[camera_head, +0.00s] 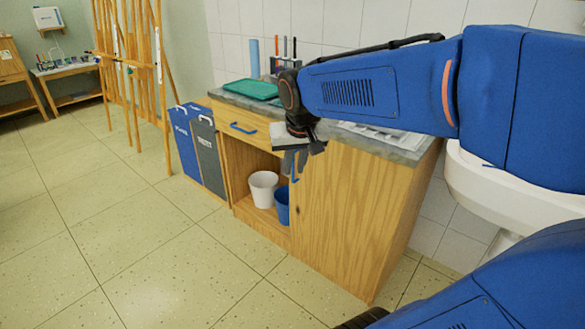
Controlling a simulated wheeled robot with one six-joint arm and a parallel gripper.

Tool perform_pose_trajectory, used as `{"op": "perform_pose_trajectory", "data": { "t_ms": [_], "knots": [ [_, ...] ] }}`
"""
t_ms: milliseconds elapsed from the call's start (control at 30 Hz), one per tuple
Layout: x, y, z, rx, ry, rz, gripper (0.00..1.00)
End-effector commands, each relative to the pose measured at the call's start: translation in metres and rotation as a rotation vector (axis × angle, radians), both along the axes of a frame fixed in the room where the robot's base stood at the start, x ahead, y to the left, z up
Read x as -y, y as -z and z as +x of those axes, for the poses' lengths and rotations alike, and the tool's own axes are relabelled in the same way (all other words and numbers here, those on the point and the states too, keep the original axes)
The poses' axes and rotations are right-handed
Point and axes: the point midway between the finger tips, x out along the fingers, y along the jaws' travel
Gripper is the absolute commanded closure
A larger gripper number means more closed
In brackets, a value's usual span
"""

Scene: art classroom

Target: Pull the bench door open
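The wooden bench (262,228) stands against the tiled wall with a grey worktop. Its door (335,225) is the wood-grain panel on the right of the front, and it looks closed or nearly so. A blue upright handle (295,179) shows at the door's upper left edge, partly hidden by my gripper. My gripper (292,168) points down in front of the handle, with its grey fingers close around or beside it. I cannot tell whether the fingers touch the handle or how far apart they are.
A drawer with a blue handle (243,129) is left of my gripper. A white bucket (263,188) and a blue bucket (282,207) stand in the open compartment. Blue and grey folders (198,148) lean at the bench's left. The floor (165,270) in front is clear.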

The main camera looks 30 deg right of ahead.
Motion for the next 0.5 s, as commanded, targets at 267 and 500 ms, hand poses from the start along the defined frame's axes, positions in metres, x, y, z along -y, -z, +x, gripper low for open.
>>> {"op": "perform_pose_trajectory", "data": {
  "t_ms": [267, 500],
  "knots": [
    [0.045, 0.003, 0.094, -0.006, 0.162, 0.001, 0.83],
    [0.078, 0.013, 0.153, -0.002, 0.266, 0.003, 0.83]
  ]
}}
